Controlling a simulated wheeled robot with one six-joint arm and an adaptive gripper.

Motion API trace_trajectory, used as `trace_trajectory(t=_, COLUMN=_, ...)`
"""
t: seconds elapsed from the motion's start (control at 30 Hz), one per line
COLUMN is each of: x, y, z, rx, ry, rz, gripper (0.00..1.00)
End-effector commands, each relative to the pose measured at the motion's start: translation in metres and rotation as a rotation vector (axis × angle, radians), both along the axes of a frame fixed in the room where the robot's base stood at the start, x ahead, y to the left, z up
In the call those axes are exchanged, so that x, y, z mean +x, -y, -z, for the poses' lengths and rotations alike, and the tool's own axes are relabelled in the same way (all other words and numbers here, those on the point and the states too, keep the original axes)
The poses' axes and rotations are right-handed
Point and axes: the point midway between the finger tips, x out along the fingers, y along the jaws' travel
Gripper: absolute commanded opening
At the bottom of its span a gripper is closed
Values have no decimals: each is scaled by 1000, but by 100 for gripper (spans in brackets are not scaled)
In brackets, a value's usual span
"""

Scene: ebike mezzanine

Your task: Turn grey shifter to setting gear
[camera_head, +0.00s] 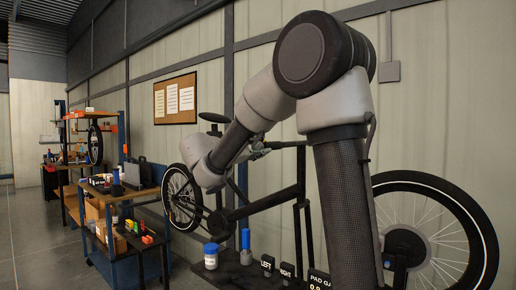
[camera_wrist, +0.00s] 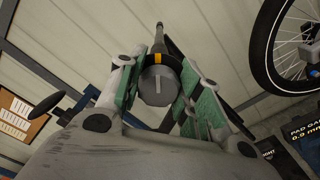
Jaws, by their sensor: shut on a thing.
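The grey shifter (camera_wrist: 158,86) is a round grey knob with a raised straight bar on its face, which stands about upright in the wrist view. An orange band and a dark bar with a grip lie just beyond it. My gripper (camera_wrist: 160,92) has green-padded fingers on both sides of the knob and is shut on it. No setting marks can be read. In the head view, the bike (camera_head: 270,203) stands along the wall; my arm covers part of it. The shifter and my fingertips cannot be made out there.
A dark bench in front holds a blue-lidded jar (camera_head: 211,256), a blue bottle (camera_head: 246,240) and small labelled signs (camera_head: 267,265). A wheel (camera_head: 432,240) is at the right. Cluttered shelves (camera_head: 120,190) stand at the left; open floor (camera_head: 40,235) lies beside them.

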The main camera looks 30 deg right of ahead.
Motion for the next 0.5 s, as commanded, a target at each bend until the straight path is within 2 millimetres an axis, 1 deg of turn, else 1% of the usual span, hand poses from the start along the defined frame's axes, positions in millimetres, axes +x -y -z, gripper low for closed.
trace_trajectory(t=0.17, x=0, y=0, z=1, rx=0, ry=-2, rz=1, gripper=11)
trace_trajectory(t=0.2, x=0, y=0, z=1, rx=0, ry=-2, rz=1, gripper=42)
trace_trajectory(t=0.3, x=0, y=0, z=1, rx=0, ry=-2, rz=1, gripper=57)
trace_trajectory(t=0.5, x=0, y=0, z=0, rx=0, ry=-2, rz=1, gripper=57)
